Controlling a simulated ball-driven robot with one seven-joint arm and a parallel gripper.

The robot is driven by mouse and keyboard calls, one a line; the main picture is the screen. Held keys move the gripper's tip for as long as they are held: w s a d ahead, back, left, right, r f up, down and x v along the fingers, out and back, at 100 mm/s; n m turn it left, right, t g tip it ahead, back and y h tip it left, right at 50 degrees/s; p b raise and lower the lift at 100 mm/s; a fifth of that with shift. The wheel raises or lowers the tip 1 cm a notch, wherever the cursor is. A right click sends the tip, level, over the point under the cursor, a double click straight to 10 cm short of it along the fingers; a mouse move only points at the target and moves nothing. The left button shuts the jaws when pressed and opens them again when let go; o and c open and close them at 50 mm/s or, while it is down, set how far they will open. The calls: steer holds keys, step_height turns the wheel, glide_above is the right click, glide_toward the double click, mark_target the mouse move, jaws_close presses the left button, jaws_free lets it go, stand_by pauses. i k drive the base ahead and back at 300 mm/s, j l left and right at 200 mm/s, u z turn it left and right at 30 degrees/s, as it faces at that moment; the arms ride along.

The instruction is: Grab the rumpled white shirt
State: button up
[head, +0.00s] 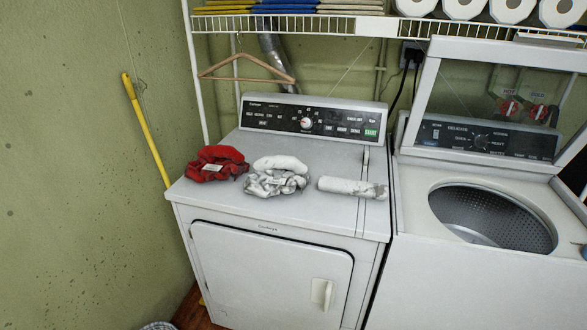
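The rumpled white shirt (276,182) lies bunched on top of the dryer (225,210), near the front middle of its lid. Its upper part is smooth white and its front part is crumpled and greyish. A rumpled red cloth (216,164) lies just to its left. A white rolled item with grey smudges (352,187) lies to its right, with a gap between. My gripper is not in view.
An open top-loading washer (425,255) with its lid raised stands right of the dryer. A wire shelf (300,23) holds folded cloths and white rolls above. A wooden hanger (247,78) hangs behind. A yellow pole (147,130) leans at the left wall.

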mark_target(273, 176)
steer(key=i+u, duration=0.1)
steer(key=u, duration=0.6)
steer(key=i+l+u, duration=0.8)
steer(key=l+u, duration=0.2)
steer(key=l, duration=0.25)
